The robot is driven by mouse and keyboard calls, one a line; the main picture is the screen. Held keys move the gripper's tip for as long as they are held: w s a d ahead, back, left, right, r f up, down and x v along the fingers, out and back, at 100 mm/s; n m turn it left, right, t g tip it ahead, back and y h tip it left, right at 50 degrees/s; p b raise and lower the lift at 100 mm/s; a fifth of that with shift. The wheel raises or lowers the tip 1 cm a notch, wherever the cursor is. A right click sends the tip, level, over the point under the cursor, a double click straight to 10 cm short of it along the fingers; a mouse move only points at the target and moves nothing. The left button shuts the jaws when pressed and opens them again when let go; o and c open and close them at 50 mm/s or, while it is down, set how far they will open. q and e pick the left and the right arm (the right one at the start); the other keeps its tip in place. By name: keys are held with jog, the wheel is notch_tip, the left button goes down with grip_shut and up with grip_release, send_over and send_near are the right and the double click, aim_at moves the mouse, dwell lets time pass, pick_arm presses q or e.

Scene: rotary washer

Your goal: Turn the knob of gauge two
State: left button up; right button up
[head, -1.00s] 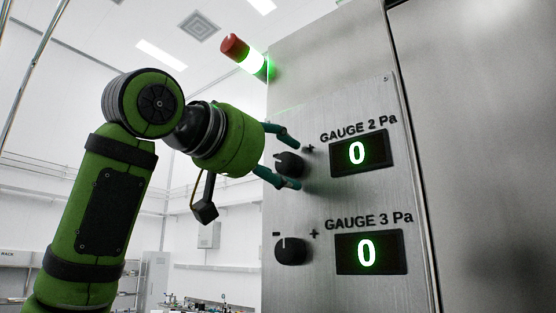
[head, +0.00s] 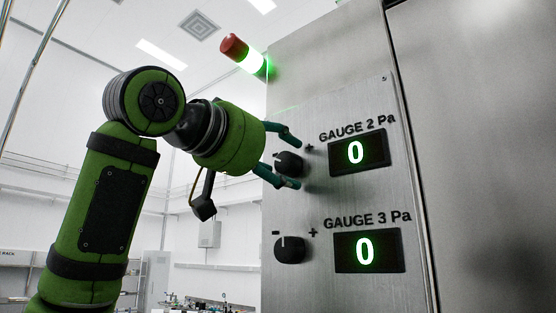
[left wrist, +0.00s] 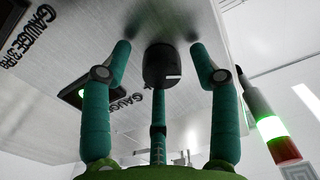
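The black knob of gauge two (head: 288,163) sits on the metal panel (head: 330,95), left of a display (head: 357,152) reading a green 0. My left gripper (head: 290,160) is open, with one teal finger above the knob and one below it. In the left wrist view the knob (left wrist: 161,66) lies between the two outer fingers (left wrist: 162,62), with a visible gap on each side. A white mark shows on the knob's edge there. My right gripper is in neither view.
Below is the gauge three knob (head: 289,249) with its own display (head: 367,250), also reading 0. A red and green signal light (head: 245,56) sticks out from the cabinet's upper left edge. Free room lies left of the cabinet.

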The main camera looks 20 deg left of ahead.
pick_arm(q)
jog(key=shift+s+r, duration=0.1)
jog(key=v, duration=1.1)
jog(key=shift+s, duration=0.4)
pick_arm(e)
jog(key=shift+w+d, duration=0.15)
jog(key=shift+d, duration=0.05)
pick_arm(q)
jog(key=shift+a, duration=0.15)
